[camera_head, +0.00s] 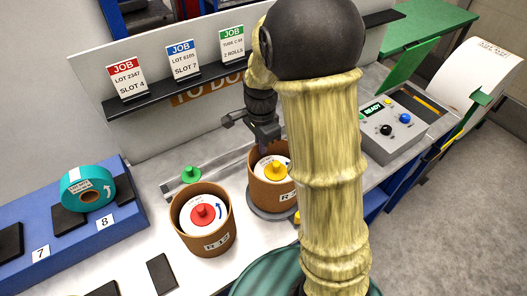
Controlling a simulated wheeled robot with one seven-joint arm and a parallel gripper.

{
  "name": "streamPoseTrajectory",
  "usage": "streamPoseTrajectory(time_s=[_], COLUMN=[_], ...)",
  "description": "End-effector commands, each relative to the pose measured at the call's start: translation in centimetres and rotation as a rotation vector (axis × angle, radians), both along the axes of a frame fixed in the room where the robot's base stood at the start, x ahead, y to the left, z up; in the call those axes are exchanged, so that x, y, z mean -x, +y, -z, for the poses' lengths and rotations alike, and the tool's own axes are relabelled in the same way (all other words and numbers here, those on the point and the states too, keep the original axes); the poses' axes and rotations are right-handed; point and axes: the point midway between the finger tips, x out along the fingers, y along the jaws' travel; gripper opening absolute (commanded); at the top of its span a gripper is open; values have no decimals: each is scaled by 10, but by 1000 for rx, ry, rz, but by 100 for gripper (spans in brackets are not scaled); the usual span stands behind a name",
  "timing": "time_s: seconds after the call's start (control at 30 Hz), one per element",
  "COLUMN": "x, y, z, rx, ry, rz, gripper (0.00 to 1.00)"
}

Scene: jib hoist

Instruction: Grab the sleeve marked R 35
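A brown sleeve (260,192) stands on a round grey base, with a yellow knob (272,168) on the white disc inside it. Its label (288,195) starts with R; the rest is cut off by my arm. A second brown sleeve (187,232) with a red knob (203,213) stands to its left at the front; its label seems to read R 12. My dark gripper (262,132) is just above and behind the rim of the yellow-knob sleeve. Its fingers are small and partly hidden, so their opening and any contact are unclear.
A green knob (191,174) sits by a grey rail behind the sleeves. A control box (405,122) stands at right. Job cards (182,60) line the back panel's ledge.

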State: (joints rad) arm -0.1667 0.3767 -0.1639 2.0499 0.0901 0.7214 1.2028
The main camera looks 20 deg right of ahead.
Motion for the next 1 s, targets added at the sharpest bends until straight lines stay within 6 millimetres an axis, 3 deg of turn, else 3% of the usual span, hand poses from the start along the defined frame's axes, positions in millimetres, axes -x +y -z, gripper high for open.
streamPoseTrajectory(time_s=[0.6,0.8,1.0], x=[-1,0,0], y=[0,0,0], z=[-144,-164,-166], rx=[0,0,0], ry=[-4,-1,0], rz=[-1,0,0], gripper=[0,0,0])
